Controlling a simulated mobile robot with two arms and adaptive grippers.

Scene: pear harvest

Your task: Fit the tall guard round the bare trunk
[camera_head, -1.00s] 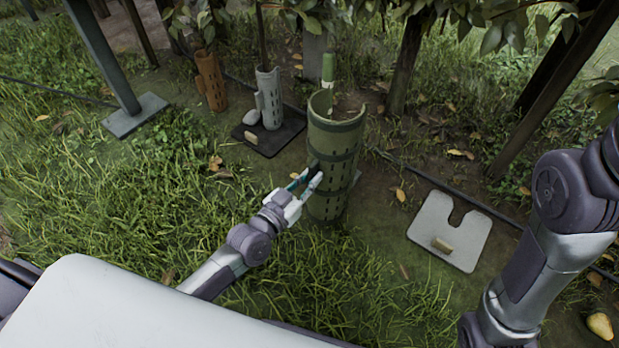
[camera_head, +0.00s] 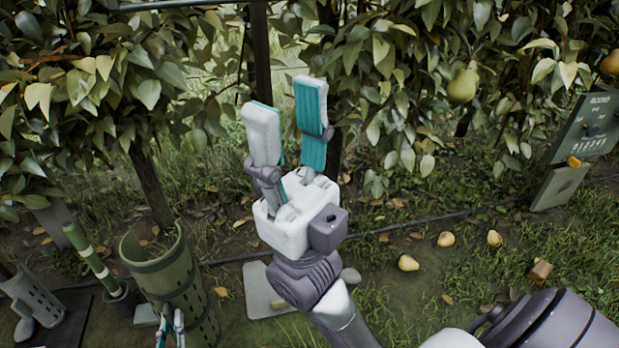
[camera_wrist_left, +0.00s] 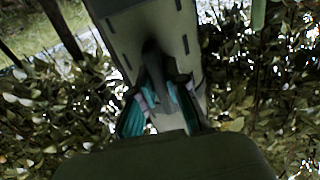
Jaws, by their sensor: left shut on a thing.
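The tall guard (camera_head: 155,282), an olive-green slotted tube with a darker band, stands upright at the lower left of the head view. My left gripper (camera_head: 171,320) is at its near side, shut on it. The left wrist view shows the guard (camera_wrist_left: 150,25) close up, with the teal-padded fingers (camera_wrist_left: 165,110) at a part on its wall. A bare dark trunk (camera_head: 150,185) rises behind the guard; its foot is partly hidden by the rim, so I cannot tell how far apart they are. My right gripper (camera_head: 287,105) is raised in mid-view, open and empty.
A banded green stake (camera_head: 90,258) and a grey guard (camera_head: 32,300) stand left of the tall guard. A pale plate (camera_head: 258,292) lies to its right. Several pears, one here (camera_head: 408,263), lie on the ground. A green sign box (camera_head: 580,130) stands far right. Leaves hang low.

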